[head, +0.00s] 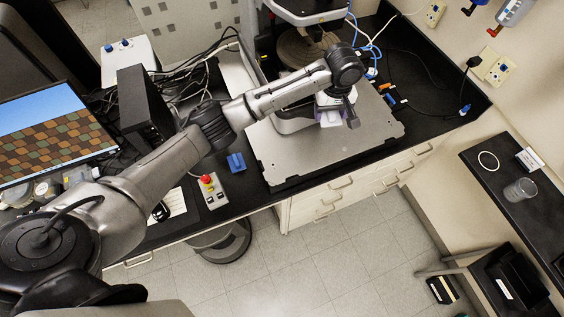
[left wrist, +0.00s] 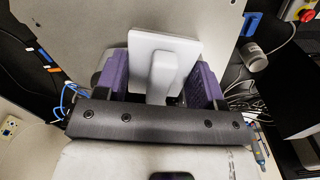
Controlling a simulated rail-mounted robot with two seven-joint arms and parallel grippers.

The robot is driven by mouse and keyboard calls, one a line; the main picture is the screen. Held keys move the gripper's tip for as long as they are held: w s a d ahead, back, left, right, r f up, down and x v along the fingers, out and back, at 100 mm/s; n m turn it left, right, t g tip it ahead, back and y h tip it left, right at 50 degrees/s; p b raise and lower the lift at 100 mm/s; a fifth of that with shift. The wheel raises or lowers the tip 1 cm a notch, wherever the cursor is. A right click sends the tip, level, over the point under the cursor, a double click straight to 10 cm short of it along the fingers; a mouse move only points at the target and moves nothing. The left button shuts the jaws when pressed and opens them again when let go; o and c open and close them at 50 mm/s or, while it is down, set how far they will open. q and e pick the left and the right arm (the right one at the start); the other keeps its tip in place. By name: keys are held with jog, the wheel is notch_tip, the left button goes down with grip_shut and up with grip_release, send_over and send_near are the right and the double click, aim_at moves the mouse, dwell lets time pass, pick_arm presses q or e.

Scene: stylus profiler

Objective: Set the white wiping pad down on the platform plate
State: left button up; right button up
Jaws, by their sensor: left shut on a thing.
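The white wiping pad (left wrist: 176,44) has a flat rectangular plate and a raised block handle. It sits between the two purple fingers of my left gripper (left wrist: 162,82), which is shut on it. In the head view my left gripper (head: 331,112) points down over the grey platform plate (head: 300,156), right of its middle. The plate also fills the background of the left wrist view (left wrist: 85,32). I cannot tell whether the pad touches the plate. My right gripper is not in view.
The profiler's round stage (head: 300,48) stands behind the plate. A blue block (head: 236,162) and a control box with a red button (head: 211,190) lie left of the plate. Cables and small orange and blue pieces lie along its right side. The plate's front part is clear.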

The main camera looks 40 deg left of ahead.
pick_arm(q)
notch_tip(320, 180, down, 11)
jog(key=a+n+b, duration=0.1)
jog(key=a+n, duration=0.2)
jog(key=p, duration=0.3)
send_over(283, 159)
jog(key=f, duration=0.6)
jog(key=shift+w+d, duration=0.25)
jog(key=shift+w, duration=0.15)
jog(key=shift+s+a+f, duration=0.25)
jog(key=shift+s+f, duration=0.25)
jog(key=shift+f, duration=1.95)
jog(key=shift+f, duration=0.2)
jog(key=o, duration=1)
jog(key=shift+c, duration=0.2)
jog(key=shift+r, duration=0.1)
